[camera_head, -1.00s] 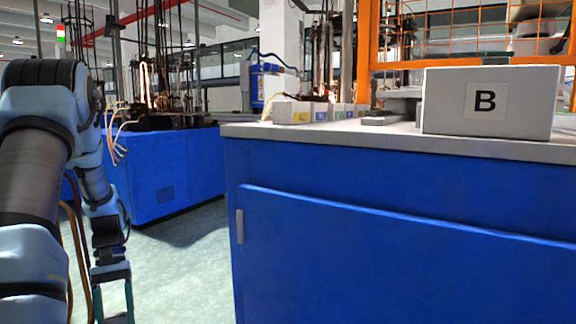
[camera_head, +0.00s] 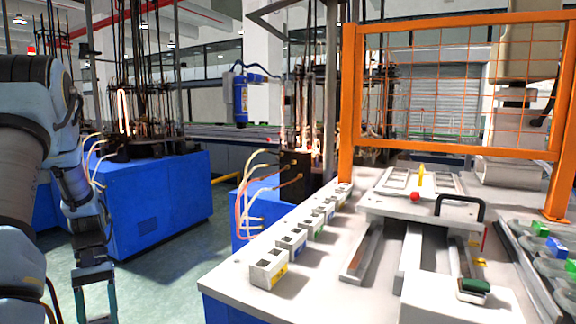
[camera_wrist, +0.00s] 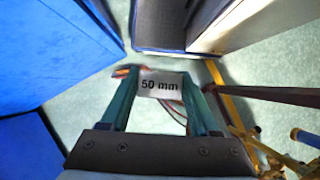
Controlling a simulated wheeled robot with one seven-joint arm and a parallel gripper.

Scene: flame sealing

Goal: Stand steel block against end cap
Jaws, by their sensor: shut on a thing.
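My gripper (camera_head: 98,298) hangs low at the left of the head view, beside the bench and below its top. In the wrist view my gripper (camera_wrist: 160,92) is shut on a pale steel block (camera_wrist: 162,84) marked "50 mm". The block sits between the fingertips, above the floor. In the head view the block cannot be made out. A fixture with a pale plate (camera_head: 405,203), a red knob and a black handle stands on the bench at the right. I cannot tell which part is the end cap.
Several small white labelled blocks (camera_head: 292,241) line the left edge of the white bench top (camera_head: 318,276). An orange mesh guard (camera_head: 347,110) stands behind the fixture. A tray with green and blue pieces (camera_head: 543,250) lies at right. Blue machines (camera_head: 160,205) with rods stand at left.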

